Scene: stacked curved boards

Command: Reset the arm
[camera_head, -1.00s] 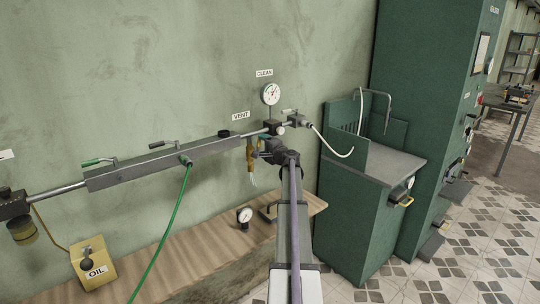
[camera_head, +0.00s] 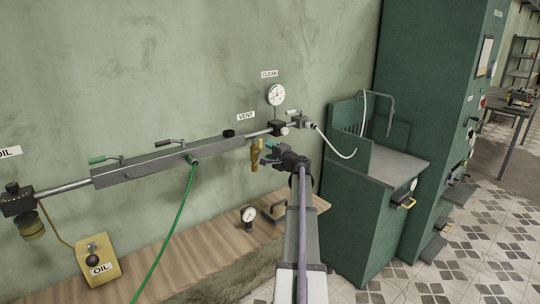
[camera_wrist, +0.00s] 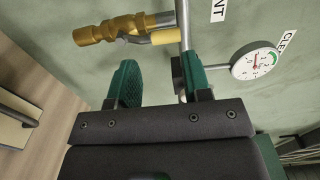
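My gripper (camera_head: 267,154) is at the end of my arm, in front of the wall, just right of a brass valve (camera_head: 257,156) under the pipe. In the wrist view my gripper (camera_wrist: 161,82) shows two green fingers held apart with nothing between them. The brass valve (camera_wrist: 110,27) with its yellow-sleeved lever (camera_wrist: 170,37) lies beyond the fingertips, apart from them. A grey pipe passes behind the right finger.
A dial gauge (camera_head: 276,95) hangs under the CLEAN label. A long grey manifold (camera_head: 165,162) with a green hose (camera_head: 172,230) runs along the wall. Below is a wooden bench (camera_head: 185,255) with a small gauge (camera_head: 248,215) and an oil box (camera_head: 98,262). A green cabinet (camera_head: 350,225) stands right.

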